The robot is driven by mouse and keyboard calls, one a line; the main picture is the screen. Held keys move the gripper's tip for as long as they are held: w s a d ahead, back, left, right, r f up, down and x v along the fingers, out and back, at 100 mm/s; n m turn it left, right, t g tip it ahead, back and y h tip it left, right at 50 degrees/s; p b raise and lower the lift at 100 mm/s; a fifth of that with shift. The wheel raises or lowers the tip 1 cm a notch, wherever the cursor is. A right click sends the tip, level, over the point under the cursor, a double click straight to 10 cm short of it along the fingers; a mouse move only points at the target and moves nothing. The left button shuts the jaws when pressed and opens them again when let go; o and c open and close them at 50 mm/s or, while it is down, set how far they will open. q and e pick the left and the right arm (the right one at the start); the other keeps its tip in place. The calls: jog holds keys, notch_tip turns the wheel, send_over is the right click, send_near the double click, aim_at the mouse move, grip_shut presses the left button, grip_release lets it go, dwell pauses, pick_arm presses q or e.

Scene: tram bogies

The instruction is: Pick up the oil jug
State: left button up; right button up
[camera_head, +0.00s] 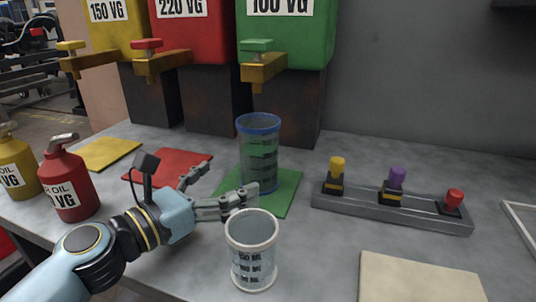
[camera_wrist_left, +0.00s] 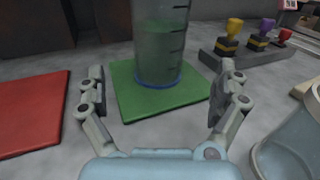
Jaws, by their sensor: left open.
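A tall clear jug (camera_head: 258,150) with a blue rim and dark markings stands upright on the green mat (camera_head: 285,195), below the green dispenser's tap. In the left wrist view the jug (camera_wrist_left: 161,40) holds greenish liquid, and its top is cut off. My left gripper (camera_head: 228,180) is open and empty, with its fingers spread toward the jug and its tips short of it. In the left wrist view the jug stands between and beyond the two fingers. A shorter clear measuring cup (camera_head: 252,255) with a pale rim stands in front, close to my gripper. My right gripper is out of view.
Yellow (camera_head: 117,28), red (camera_head: 190,35) and green (camera_head: 300,40) dispensers stand behind. A rack (camera_head: 400,208) with coloured-handled stamps is on the right, a beige pad (camera_head: 415,280) in front. Red (camera_head: 68,180) and yellow (camera_head: 15,165) oil cans stand left, near red (camera_head: 165,168) and yellow (camera_head: 105,153) mats.

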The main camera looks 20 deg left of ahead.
aim_at(246, 169)
pick_arm(q)
jog(key=x, duration=0.4)
jog(key=shift+r, duration=0.1)
jog(key=shift+w+d, duration=0.15)
jog(key=shift+w, duration=0.1)
jog(key=x, duration=0.4)
jog(key=shift+w, duration=0.25)
jog(key=shift+w+d, duration=0.1)
jog(key=shift+w, duration=0.15)
jog(key=c, duration=1.3)
jog(key=shift+c, duration=0.2)
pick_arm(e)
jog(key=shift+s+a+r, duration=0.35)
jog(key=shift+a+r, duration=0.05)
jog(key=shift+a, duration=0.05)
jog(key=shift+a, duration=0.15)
